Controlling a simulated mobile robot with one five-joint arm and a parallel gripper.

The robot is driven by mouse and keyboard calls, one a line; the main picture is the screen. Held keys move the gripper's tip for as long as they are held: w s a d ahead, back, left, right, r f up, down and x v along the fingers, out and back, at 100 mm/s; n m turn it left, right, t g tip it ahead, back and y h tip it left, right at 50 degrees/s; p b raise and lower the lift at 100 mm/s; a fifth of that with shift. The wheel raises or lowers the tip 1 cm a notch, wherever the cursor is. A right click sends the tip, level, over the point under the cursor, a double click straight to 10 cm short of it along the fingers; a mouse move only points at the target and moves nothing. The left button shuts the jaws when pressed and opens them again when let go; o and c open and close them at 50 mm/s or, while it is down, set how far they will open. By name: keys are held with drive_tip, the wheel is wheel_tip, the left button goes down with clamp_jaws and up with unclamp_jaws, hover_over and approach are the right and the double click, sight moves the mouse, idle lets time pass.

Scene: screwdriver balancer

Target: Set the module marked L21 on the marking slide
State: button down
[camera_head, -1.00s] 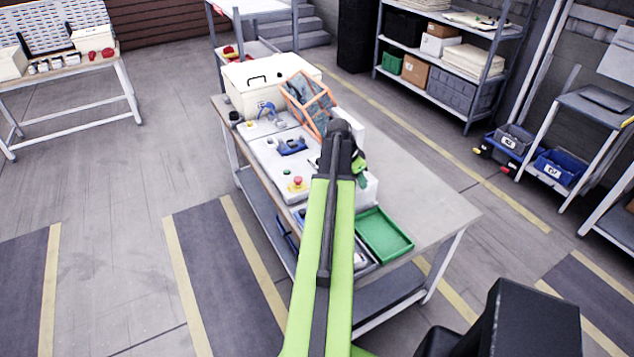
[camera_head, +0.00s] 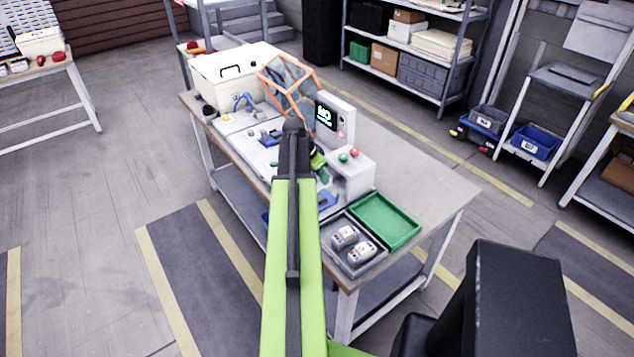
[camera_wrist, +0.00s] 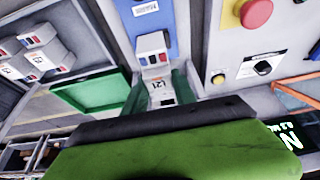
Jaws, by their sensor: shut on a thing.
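In the wrist view my gripper (camera_wrist: 160,93) has its green fingers shut on both sides of a grey-white module marked L21 (camera_wrist: 154,52), with red and blue on its face. A blue plate with a white label, likely the marking slide (camera_wrist: 148,24), lies just beyond the module. I cannot tell whether they touch. In the head view my gripper (camera_head: 318,163) is beside the control box, mostly behind my arm, and the held module is hidden. A blue part (camera_head: 327,199) shows right of my arm, below the control box.
A grey tray (camera_head: 375,266) holds two more modules (camera_head: 345,237), beside a green tray (camera_head: 385,221). A control box (camera_head: 350,178) with buttons and a lit screen (camera_head: 325,115) stands close to my gripper. An orange-framed guard (camera_head: 290,85) stands behind. The bench's right side (camera_head: 435,195) is clear.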

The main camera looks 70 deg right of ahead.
sight(320, 187)
wheel_tip(320, 187, down, 4)
drive_tip(key=b, duration=0.3)
drive_tip(key=shift+b, duration=0.4)
drive_tip(key=shift+r, duration=0.1)
drive_tip(key=shift+a, duration=0.15)
drive_tip(key=shift+w+f+b, duration=0.1)
drive_tip(key=shift+f+b, duration=0.65)
drive_tip(key=shift+f, duration=0.05)
idle(1.7)
drive_tip(key=c, duration=0.9)
unclamp_jaws()
